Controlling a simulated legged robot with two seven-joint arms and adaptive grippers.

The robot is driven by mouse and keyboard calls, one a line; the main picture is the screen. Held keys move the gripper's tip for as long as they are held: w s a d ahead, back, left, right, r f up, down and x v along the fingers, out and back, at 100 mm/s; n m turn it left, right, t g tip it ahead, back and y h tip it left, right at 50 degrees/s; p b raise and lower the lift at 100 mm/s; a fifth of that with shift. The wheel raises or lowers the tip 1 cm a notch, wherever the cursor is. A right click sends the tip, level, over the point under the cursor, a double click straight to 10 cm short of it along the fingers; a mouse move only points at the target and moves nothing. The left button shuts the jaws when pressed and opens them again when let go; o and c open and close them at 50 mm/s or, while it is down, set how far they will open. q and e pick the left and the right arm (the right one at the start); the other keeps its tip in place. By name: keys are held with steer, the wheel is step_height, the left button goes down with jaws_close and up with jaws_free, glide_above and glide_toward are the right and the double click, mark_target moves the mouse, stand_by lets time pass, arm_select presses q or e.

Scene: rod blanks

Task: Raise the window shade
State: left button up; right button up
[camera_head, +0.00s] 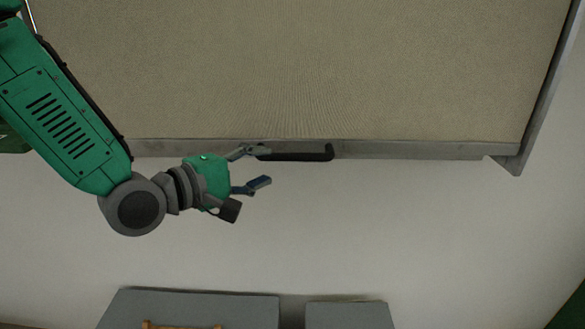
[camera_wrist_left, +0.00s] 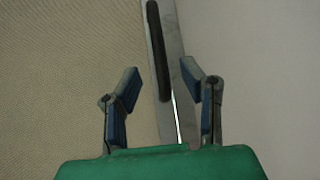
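The window shade (camera_head: 310,70) is a beige woven panel that hangs down to a grey bottom bar (camera_head: 420,149). A dark handle (camera_head: 295,156) runs along the bar near its middle. My left gripper (camera_head: 262,167) is open at the left end of the handle; one finger overlaps the bar and the other is below it. In the left wrist view the open fingers (camera_wrist_left: 160,83) are on either side of the line of the bar (camera_wrist_left: 174,60), and the handle (camera_wrist_left: 158,50) lies ahead between them. Contact with the handle cannot be told. My right gripper is not in view.
A grey window frame (camera_head: 545,95) edges the shade on the right, with its corner jutting below the bar. Pale wall (camera_head: 400,225) lies below. Grey panels (camera_head: 200,306) and an orange-brown object (camera_head: 180,325) are at the bottom. The space right of the gripper is clear.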

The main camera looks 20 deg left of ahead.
mark_target(287, 159)
arm_select(q)
steer(key=x, duration=0.8)
steer(key=shift+w+d, duration=0.1)
steer(key=shift+w, duration=0.05)
steer(key=shift+c, duration=0.5)
jaws_close()
